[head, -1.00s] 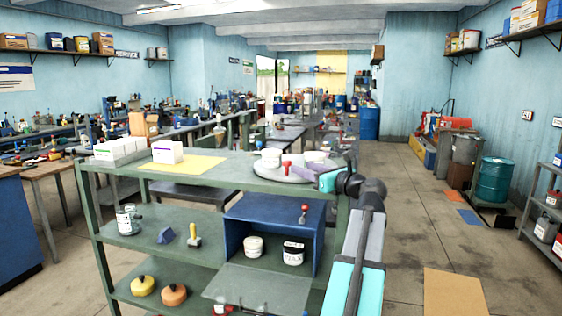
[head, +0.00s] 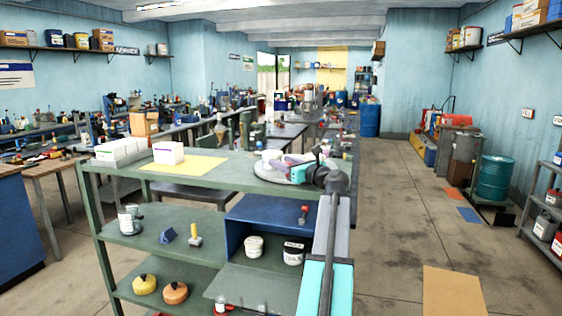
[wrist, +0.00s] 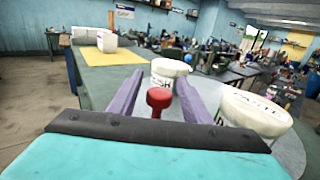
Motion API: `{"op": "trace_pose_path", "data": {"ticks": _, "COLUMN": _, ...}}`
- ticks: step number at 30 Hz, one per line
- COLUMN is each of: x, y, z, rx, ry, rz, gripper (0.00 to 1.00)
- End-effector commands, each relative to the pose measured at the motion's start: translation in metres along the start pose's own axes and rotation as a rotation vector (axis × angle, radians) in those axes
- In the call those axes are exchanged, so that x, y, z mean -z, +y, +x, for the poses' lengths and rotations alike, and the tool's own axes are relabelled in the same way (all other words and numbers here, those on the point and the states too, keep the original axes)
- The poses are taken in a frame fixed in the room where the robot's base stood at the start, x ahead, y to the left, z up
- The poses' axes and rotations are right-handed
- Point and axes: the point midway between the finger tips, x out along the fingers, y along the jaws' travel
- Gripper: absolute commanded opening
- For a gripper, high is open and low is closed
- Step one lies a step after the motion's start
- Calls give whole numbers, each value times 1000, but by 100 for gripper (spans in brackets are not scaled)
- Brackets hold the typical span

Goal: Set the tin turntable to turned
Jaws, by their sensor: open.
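The tin turntable (head: 283,173) is a round grey disc on the green shelf unit's top, at its right end. In the wrist view the disc (wrist: 288,146) carries two white lidded tins, one farther off (wrist: 170,71) and one at right (wrist: 254,113) labelled PASTE. A red knob (wrist: 158,99) stands on the near side. My gripper (wrist: 160,76) is open, with its purple fingers on either side of the knob; whether they touch it I cannot tell. In the head view my gripper (head: 288,160) hides part of the disc and the knob.
White boxes (head: 168,152) and a yellow sheet (head: 205,164) lie left on the shelf top. A blue open box (head: 262,212) with white tins (head: 254,246) stands on the shelf below. The floor at right is mostly clear.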

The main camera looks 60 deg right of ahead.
Motion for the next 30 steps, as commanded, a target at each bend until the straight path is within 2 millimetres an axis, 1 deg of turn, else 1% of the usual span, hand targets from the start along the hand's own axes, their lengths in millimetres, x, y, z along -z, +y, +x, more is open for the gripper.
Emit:
{"op": "trace_pose_path", "data": {"ticks": 1, "x": -1, "y": -1, "z": 5, "rx": -1, "ry": 1, "rz": 0, "gripper": 44}}
{"op": "trace_pose_path", "data": {"ticks": 6, "x": 0, "y": -1, "z": 12, "rx": 0, "ry": 1, "rz": 0, "gripper": 44}}
{"op": "trace_pose_path", "data": {"ticks": 15, "x": 0, "y": -1, "z": 13, "rx": 1, "ry": 1, "rz": 0, "gripper": 44}}
{"op": "trace_pose_path", "data": {"ticks": 23, "x": 0, "y": -1, "z": 12, "rx": 2, "ry": 0, "rz": 0, "gripper": 0}}
{"op": "trace_pose_path", "data": {"ticks": 26, "x": 0, "y": -1, "z": 12, "rx": 2, "ry": 0, "rz": 0, "gripper": 0}}
{"op": "trace_pose_path", "data": {"ticks": 27, "x": 0, "y": 4, "z": 10, "rx": 3, "ry": 0, "rz": -1, "gripper": 0}}
{"op": "trace_pose_path", "data": {"ticks": 30, "x": 1, "y": 0, "z": 11, "rx": -1, "ry": 1, "rz": 0, "gripper": 0}}
